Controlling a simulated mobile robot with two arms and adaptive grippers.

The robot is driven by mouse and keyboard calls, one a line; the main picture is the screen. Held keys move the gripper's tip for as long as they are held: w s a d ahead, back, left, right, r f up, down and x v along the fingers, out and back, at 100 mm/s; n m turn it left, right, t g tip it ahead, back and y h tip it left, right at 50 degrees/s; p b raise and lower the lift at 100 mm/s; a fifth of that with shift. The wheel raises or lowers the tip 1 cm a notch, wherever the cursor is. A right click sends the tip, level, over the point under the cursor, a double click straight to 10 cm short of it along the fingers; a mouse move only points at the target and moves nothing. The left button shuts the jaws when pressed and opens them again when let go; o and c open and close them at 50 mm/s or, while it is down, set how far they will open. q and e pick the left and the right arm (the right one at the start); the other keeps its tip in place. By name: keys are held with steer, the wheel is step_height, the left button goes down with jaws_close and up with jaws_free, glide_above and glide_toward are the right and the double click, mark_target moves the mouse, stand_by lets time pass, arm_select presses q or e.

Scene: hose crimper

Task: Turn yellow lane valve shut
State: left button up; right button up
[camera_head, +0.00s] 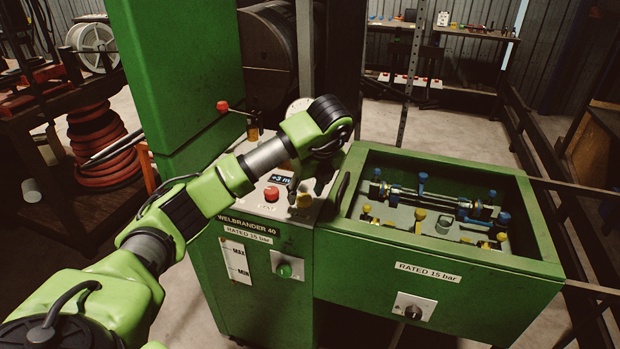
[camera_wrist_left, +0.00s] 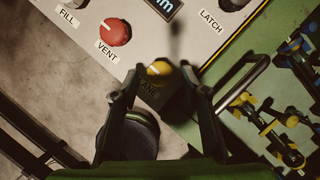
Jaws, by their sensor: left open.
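The yellow valve knob (camera_head: 304,200) is on the grey panel top of the green machine, right of the red VENT knob. In the left wrist view the yellow knob (camera_wrist_left: 159,69) shows between my fingertips, with a partly shaded label beside it that seems to read LANE. My left gripper (camera_wrist_left: 163,78) is open, one finger on each side of the knob. I cannot tell whether the fingers touch it. In the head view my left gripper (camera_head: 318,183) is over the panel, partly hidden by its own wrist. My right gripper is not in view.
The red VENT knob (camera_wrist_left: 115,32) is close by on the panel. A dark handle (camera_head: 342,192) stands at the panel's right edge. The green open box (camera_head: 440,262) to the right holds blue and yellow fittings. A red-knobbed lever (camera_head: 223,106) juts out behind the arm.

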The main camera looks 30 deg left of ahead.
arm_select(q)
steer(key=v, duration=1)
steer(key=shift+r, duration=0.2)
steer(key=shift+s+d, duration=0.1)
steer(key=shift+d, duration=0.1)
